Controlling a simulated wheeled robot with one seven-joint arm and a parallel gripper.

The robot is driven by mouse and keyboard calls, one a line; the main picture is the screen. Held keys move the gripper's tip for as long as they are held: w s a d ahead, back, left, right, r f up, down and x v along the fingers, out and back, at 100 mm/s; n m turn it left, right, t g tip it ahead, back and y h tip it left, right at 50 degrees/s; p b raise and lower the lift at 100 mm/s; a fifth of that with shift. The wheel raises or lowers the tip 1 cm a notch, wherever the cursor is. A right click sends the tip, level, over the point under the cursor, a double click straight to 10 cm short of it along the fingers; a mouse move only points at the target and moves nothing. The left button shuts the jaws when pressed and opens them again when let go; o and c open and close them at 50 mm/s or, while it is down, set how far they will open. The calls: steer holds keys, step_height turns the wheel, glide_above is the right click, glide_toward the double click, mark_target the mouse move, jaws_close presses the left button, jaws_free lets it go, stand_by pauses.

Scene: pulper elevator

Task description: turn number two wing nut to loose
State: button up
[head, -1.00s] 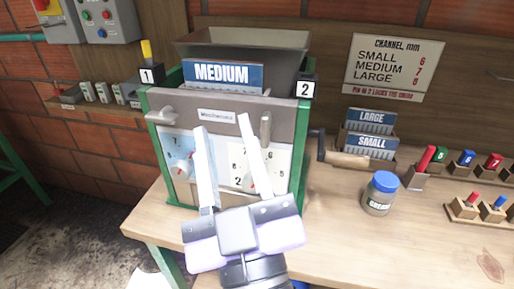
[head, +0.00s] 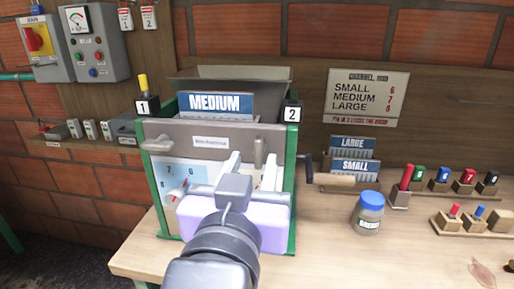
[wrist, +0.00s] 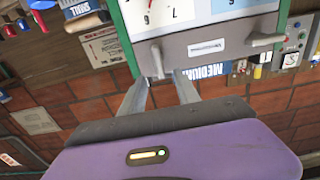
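The number two wing nut (head: 259,150) is a grey upright lever at the right of the machine's front panel, below the "2" label (head: 292,113). In the wrist view, which is upside down, the wing nut (wrist: 157,60) lies just ahead of the gap between my fingertips. My gripper (head: 251,166) is open and empty, its two pale fingers pointing at the panel just below the wing nut. The fingers also show in the wrist view (wrist: 160,80), spread apart. I cannot tell whether they touch the nut. The number one wing nut (head: 158,144) lies sideways at the panel's left.
The MEDIUM plate (head: 215,104) stands in the machine's top. A crank handle (head: 333,180) sticks out at its right. LARGE (head: 352,145) and SMALL (head: 355,167) plates, a blue-lidded jar (head: 368,213) and coloured pegs (head: 443,175) stand on the bench.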

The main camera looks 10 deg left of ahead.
mark_target(258, 149)
steer(key=shift+w+d+p, duration=0.1)
steer(key=shift+w+p, duration=0.2)
steer(key=shift+w, duration=2.35)
jaws_close()
